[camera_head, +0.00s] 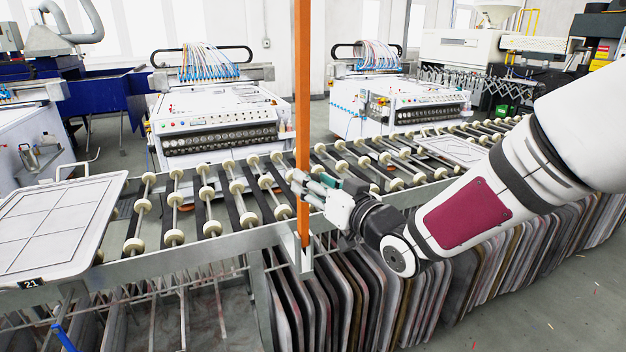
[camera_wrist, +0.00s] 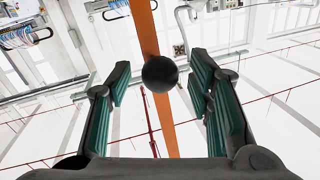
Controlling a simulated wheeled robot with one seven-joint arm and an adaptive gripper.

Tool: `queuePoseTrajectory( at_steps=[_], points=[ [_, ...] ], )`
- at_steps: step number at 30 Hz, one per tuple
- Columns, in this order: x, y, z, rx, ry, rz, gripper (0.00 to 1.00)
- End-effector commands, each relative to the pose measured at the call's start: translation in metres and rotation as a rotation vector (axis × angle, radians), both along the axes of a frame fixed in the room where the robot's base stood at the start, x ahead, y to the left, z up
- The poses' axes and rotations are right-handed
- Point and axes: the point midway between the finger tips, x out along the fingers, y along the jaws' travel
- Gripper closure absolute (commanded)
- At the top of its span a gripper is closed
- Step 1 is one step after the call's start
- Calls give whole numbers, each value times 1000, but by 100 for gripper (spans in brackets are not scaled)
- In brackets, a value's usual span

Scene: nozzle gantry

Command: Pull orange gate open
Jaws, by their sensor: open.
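The orange gate (camera_head: 303,90) is a tall upright orange bar at the near edge of the roller conveyor, its lower end in a metal bracket (camera_head: 301,252). In the wrist view the orange bar (camera_wrist: 145,32) runs down the middle, with a round black knob (camera_wrist: 160,73) in front of it. My gripper (camera_head: 307,187) is at the bar, above the bracket. In the wrist view its green-padded fingers are spread, one on each side of the knob, with gaps on both sides. Whether the fingertips reach past the knob is hard to tell.
The roller conveyor (camera_head: 205,199) runs across behind the bar. A framed white screen (camera_head: 52,225) lies on its left end. Many dark panels (camera_head: 345,290) stand packed beneath it. White machines (camera_head: 215,118) stand behind. Grey floor (camera_head: 530,300) is open at front right.

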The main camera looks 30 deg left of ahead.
Motion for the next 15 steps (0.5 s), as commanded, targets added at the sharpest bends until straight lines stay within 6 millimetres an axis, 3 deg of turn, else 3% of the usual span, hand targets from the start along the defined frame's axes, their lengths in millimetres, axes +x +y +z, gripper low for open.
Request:
queuePoseTrajectory(
  at_steps=[13, 15],
  points=[
    [5, 9, 0, 0, 0, -1, 53],
    [5, 9, 0, 0, 0, -1, 69]
  ],
)
